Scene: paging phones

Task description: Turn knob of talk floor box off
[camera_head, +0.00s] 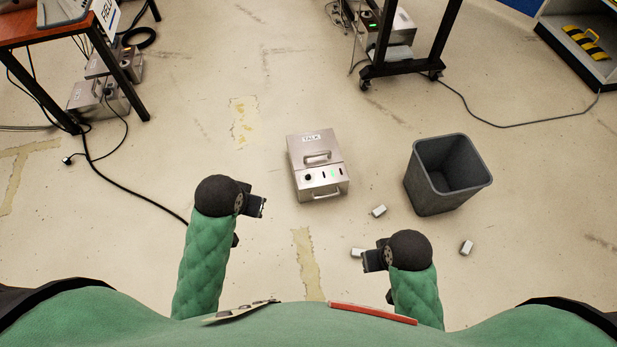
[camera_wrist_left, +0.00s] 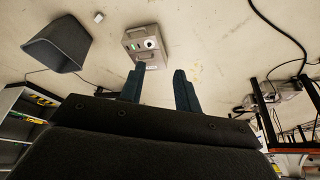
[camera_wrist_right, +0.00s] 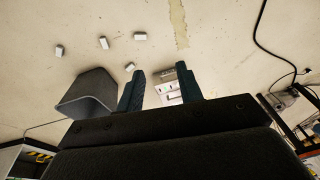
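The talk floor box (camera_head: 317,163) is a silver metal case on the floor, with a "TALK" label and a handle on top. Its front panel has a dark round knob (camera_head: 308,178), switches and a lit green light. It also shows in the left wrist view (camera_wrist_left: 144,45) and, partly behind the fingers, in the right wrist view (camera_wrist_right: 168,86). My left gripper (camera_head: 256,207) is empty, left of and nearer than the box. Its fingers are apart in the left wrist view. My right gripper (camera_head: 372,260) is empty, nearer and right of the box, fingers also apart. Neither touches the box.
A grey bin (camera_head: 447,175) stands right of the box. Several small white blocks (camera_head: 379,210) lie on the floor nearby. A wheeled black stand (camera_head: 405,70) is behind, and a desk (camera_head: 60,30) with boxes and cables is at left. Floor around the box is mostly clear.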

